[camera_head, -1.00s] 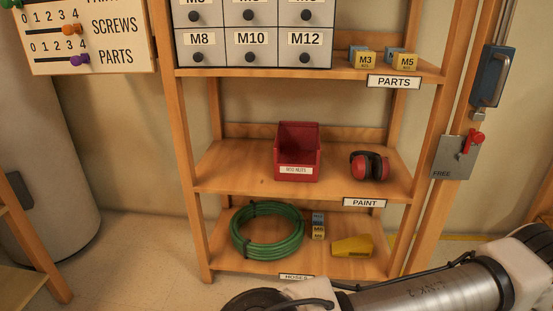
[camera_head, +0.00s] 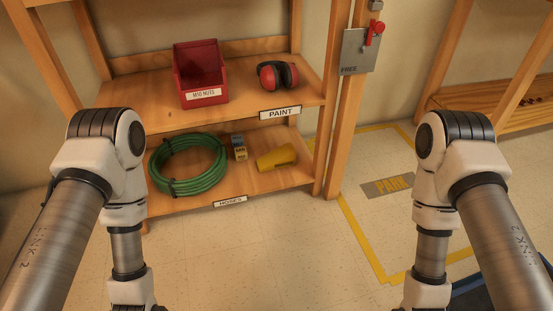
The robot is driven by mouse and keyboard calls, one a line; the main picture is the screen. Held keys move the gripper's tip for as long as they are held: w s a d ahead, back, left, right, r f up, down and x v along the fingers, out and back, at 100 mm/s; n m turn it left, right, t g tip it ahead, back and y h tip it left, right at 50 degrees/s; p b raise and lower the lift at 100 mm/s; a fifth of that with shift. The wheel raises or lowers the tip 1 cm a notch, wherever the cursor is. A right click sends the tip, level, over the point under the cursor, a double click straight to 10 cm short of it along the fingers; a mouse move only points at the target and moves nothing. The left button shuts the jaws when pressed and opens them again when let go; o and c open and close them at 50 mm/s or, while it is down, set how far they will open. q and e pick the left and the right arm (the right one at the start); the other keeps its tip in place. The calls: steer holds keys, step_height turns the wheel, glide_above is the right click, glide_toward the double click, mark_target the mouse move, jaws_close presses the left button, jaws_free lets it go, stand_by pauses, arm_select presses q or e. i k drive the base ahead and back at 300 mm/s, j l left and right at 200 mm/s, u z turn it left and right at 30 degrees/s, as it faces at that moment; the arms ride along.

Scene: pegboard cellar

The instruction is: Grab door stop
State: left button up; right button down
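A yellow wedge, which looks like the door stop (camera_head: 277,158), lies on the right part of the bottom shelf (camera_head: 205,204) of the wooden rack. Nothing covers it. My left and right arms come in at the two sides and point down. Both grippers are below the bottom edge of the view and hidden, so neither is seen touching the wedge.
A green hose coil (camera_head: 187,188) and small boxes (camera_head: 239,147) lie left of the wedge. Above are a red bin (camera_head: 201,75) and red earmuffs (camera_head: 278,76). A rack post (camera_head: 348,120) stands at right. The floor in front is clear.

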mark_target(283, 157)
steer(key=i+z, duration=0.15)
steer(key=z, duration=0.9)
steer(key=i+j, duration=0.2)
steer(key=j+z, duration=0.05)
steer(key=j, duration=0.05)
